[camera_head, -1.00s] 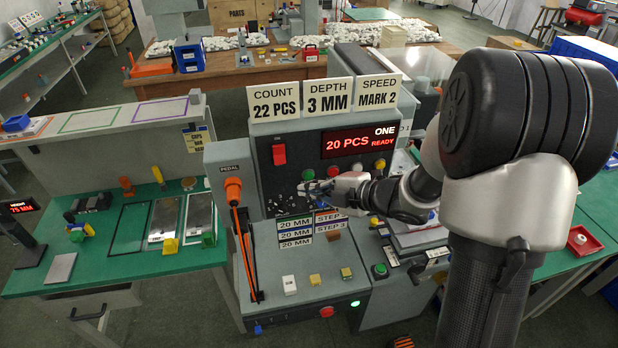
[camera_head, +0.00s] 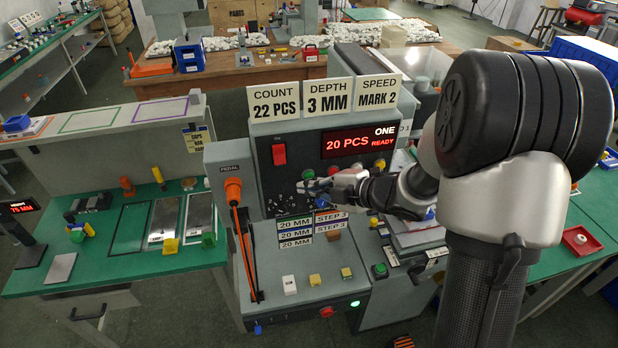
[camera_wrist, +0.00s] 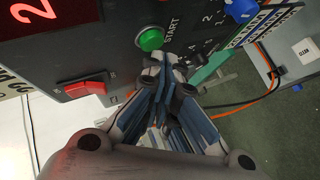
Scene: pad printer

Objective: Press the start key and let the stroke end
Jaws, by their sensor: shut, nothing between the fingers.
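The green start key (camera_wrist: 150,39), lettered START, shows in the wrist view on the dark panel, and the same key (camera_head: 308,174) shows in the head view. It looks unpressed. My gripper (camera_wrist: 164,62) is shut and empty, its fingertips close below the key in the wrist view. In the head view my gripper (camera_head: 306,187) reaches in from the right, with its tips just below the key. I cannot tell whether they touch the panel. The red display (camera_head: 358,142) reads 20 PCS READY and ONE.
A red rocker switch (camera_head: 279,154) sits left on the panel. A blue knob (camera_head: 322,201) is just below my gripper. An orange lever (camera_head: 233,190) stands at the left by PEDAL. The sloped console (camera_head: 270,275) carries several small keys. Cards above read 22 PCS, 3 MM, MARK 2.

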